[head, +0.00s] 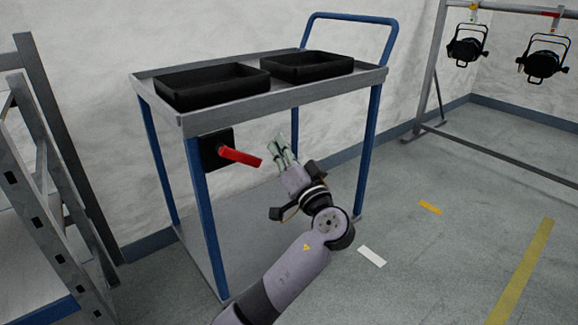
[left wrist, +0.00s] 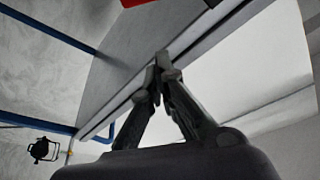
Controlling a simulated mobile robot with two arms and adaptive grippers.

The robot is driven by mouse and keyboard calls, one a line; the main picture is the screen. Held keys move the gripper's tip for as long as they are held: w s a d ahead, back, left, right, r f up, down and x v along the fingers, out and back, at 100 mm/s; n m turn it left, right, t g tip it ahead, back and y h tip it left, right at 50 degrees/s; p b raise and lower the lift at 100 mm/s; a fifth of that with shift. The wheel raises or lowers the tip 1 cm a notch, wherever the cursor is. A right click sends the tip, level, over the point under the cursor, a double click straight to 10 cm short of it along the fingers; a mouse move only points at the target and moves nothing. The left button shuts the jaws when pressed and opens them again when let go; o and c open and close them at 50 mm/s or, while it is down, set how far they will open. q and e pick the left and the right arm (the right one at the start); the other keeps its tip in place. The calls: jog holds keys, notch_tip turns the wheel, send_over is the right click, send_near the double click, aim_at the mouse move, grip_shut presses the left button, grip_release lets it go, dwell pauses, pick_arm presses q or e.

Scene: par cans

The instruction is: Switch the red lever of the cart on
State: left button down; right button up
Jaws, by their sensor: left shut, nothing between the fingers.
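The cart (head: 283,98) has a grey top and blue legs and stands against the wall. Its red lever (head: 240,156) sticks out to the right from a black plate (head: 211,150) under the cart's top. My left gripper (head: 280,142) is shut and empty, just right of the lever's tip, with a small gap in the picture. In the left wrist view, the fingertips (left wrist: 160,62) meet below the cart top's underside. A piece of red (left wrist: 136,3), likely the lever, shows at that view's top edge. My right gripper is not in view.
Two black trays (head: 212,84) (head: 307,66) sit on the cart's top. A grey rack (head: 40,190) stands at the left. Black lamps (head: 467,47) hang from a frame at the right. The floor (head: 440,260) at the right is clear, with yellow and white marks.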

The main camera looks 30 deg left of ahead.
aim_at(239, 156)
pick_arm(q)
jog(key=a+f+b, duration=0.1)
jog(key=a+f, duration=0.1)
jog(key=a, duration=0.1)
jog(key=shift+s+a+f+b, duration=0.2)
jog(key=shift+f+b, duration=0.05)
jog(key=shift+b, duration=0.1)
dwell(0.3)
jog(key=shift+s+f+m+p, duration=0.1)
jog(key=shift+f+m+p, duration=0.15)
jog(key=shift+m+p, duration=0.2)
